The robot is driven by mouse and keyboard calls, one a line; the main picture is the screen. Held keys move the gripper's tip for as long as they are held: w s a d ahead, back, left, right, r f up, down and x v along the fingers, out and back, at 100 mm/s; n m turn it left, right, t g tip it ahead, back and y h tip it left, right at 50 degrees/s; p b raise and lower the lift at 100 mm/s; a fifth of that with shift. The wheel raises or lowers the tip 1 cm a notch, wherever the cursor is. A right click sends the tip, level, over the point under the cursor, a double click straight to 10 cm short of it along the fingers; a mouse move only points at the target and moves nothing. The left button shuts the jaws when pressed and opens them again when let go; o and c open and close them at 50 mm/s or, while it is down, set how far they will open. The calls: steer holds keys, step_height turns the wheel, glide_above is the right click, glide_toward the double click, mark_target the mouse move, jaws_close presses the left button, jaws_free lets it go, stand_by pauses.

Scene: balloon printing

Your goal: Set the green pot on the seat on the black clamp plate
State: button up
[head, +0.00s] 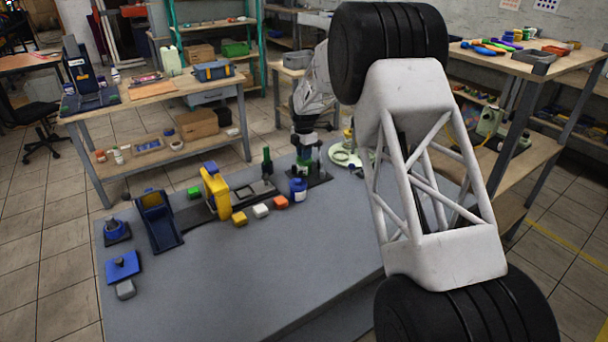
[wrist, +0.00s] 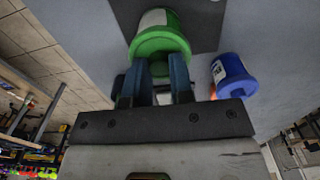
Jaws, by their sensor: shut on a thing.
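The green pot (wrist: 158,38) has a green body with a white label. In the wrist view it is between the two blue fingers of my gripper (wrist: 155,82), which is shut on it. In the head view my gripper (head: 304,148) is over the far right part of the grey table, with the green pot (head: 304,160) small and partly covered below it. The black clamp plate (head: 321,180) lies below, and it also shows in the wrist view (wrist: 207,38) behind the pot. I cannot tell whether the pot touches it; the seat is hidden.
A blue pot (head: 298,190) stands close by, also in the wrist view (wrist: 232,76). A green upright part (head: 267,160), a yellow frame (head: 215,192) and small coloured blocks (head: 261,210) stand to the left. A pale green round plate (head: 345,156) is to the right. The table front is clear.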

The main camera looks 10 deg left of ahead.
steer(key=o, duration=0.7)
steer(key=shift+f, duration=0.1)
steer(key=shift+r, duration=3.95)
